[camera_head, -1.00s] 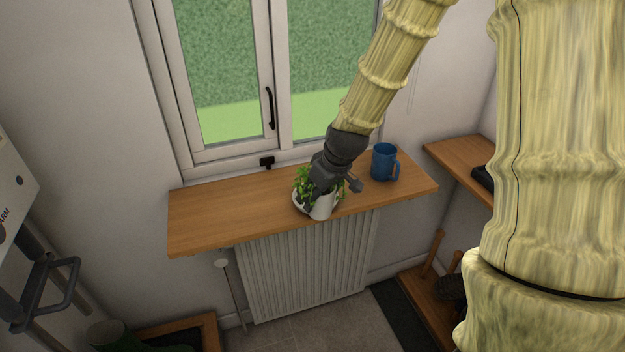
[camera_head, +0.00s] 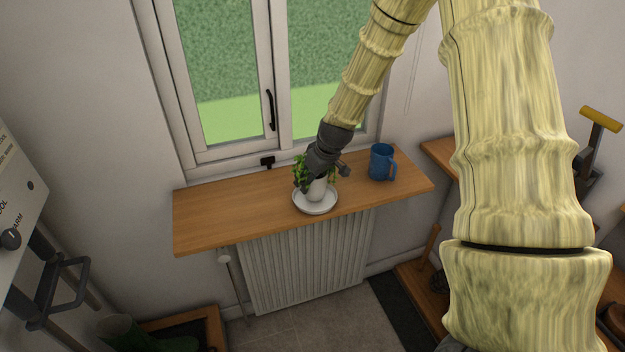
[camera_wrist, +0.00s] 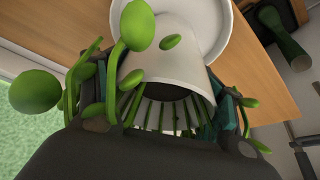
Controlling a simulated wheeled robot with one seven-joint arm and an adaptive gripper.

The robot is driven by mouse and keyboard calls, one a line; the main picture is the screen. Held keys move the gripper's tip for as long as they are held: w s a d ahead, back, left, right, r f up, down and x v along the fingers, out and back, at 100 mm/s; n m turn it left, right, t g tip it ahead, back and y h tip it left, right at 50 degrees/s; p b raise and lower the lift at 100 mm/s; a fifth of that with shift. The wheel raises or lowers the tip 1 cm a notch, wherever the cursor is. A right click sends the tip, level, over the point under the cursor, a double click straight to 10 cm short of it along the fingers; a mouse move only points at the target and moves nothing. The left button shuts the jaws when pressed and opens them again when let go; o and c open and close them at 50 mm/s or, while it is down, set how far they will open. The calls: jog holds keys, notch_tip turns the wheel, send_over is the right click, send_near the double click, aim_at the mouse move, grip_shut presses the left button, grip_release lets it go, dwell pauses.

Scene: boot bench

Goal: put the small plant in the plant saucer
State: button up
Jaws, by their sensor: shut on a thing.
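The small plant, a white pot (camera_head: 317,189) with green leaves, appears over the middle of the white plant saucer (camera_head: 315,209) on the wooden shelf. My gripper (camera_head: 313,178) is above it, shut on the pot. In the wrist view the pot (camera_wrist: 172,62) lies between my fingers, with leaves around them. The round saucer (camera_wrist: 219,29) shows beyond the pot's far end. The pot's base lies within the saucer's outline; I cannot tell whether it touches the saucer.
A blue mug (camera_head: 381,163) stands on the shelf (camera_head: 240,208) to the right of the plant. The window with its black handle (camera_head: 270,108) is behind. The left part of the shelf is clear. A radiator (camera_head: 305,262) is below.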

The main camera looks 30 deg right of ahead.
jog(key=shift+d+f+p, duration=0.1)
jog(key=shift+f+p, duration=0.2)
jog(key=shift+f, duration=0.55)
jog(key=shift+f, duration=0.15)
jog(key=o, duration=1.7)
jog(key=shift+b+v, duration=1.7)
jog(key=shift+v, duration=4.45)
